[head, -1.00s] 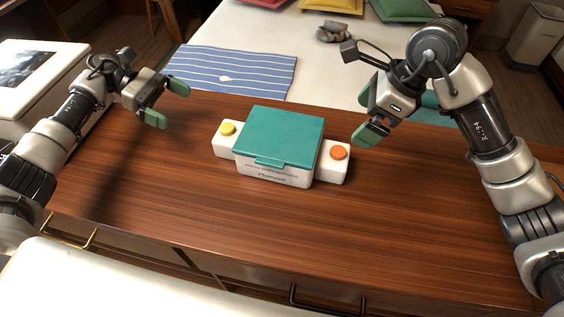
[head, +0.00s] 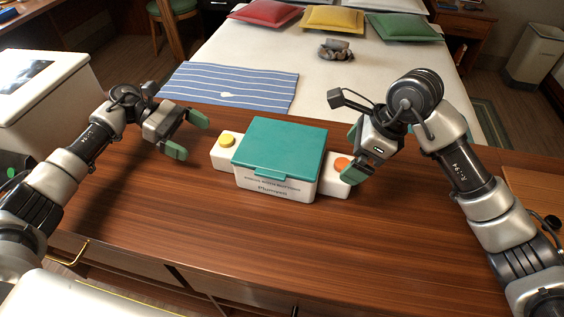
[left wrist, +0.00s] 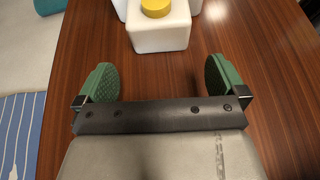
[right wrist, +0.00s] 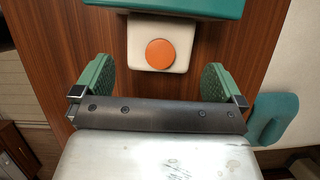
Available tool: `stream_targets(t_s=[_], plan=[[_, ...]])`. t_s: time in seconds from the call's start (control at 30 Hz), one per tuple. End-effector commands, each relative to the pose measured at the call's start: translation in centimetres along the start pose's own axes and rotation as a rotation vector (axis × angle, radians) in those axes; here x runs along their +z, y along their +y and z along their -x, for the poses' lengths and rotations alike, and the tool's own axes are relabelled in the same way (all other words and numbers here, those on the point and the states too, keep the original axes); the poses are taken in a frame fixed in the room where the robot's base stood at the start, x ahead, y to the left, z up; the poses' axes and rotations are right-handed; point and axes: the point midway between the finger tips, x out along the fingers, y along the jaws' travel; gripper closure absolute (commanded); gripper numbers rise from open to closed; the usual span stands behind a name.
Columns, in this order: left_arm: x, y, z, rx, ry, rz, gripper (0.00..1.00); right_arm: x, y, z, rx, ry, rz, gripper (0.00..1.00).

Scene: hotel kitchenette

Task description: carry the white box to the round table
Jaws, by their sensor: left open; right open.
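The white box (head: 275,189) with a teal lid (head: 280,146) stands on the wooden counter between my grippers. A white block end with a yellow button (head: 227,140) sticks out on its left, and one with an orange button (head: 341,164) on its right. My left gripper (head: 186,134) is open, just left of the yellow end; in the left wrist view that end (left wrist: 160,36) lies ahead of the fingers. My right gripper (head: 352,160) is open close to the orange end, partly covering it; in the right wrist view that end (right wrist: 158,52) lies ahead between the fingers. No round table is in view.
The wooden counter (head: 400,240) is clear in front of the box. Behind it is a bed (head: 390,75) with a striped blue cloth (head: 232,85), cushions and a small grey object (head: 336,50). A white case (head: 40,85) stands at the left.

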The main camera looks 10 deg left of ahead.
Motion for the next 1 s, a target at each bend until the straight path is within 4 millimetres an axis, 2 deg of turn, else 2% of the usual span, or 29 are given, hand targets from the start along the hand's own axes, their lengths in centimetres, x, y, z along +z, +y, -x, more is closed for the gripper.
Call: stream_targets(t_s=[0.1,0.33,0.5,0.8,1.0], plan=[[0.0,-0.1,-2.4,-0.003,-0.002,0.0,0.0,0.0,0.1,-2.4,0.004,-0.001,0.0,0.0],[0.1,0.0,-5.6,-0.002,-0.001,-0.001,0.0,0.0,0.0,-5.5,0.002,-0.001,-0.001,0.0],[0.0,0.0,-6.5,0.0,-0.001,0.0,0.0,0.0,0.0,-6.5,0.0,0.0,0.0,0.0],[0.0,0.0,-6.7,0.0,-0.001,0.0,0.0,0.0,0.0,-6.6,0.0,0.0,0.0,0.0],[0.0,0.0,-6.6,0.0,-0.001,0.0,0.31,0.0,0.0,-6.6,0.0,0.0,0.0,0.31]])
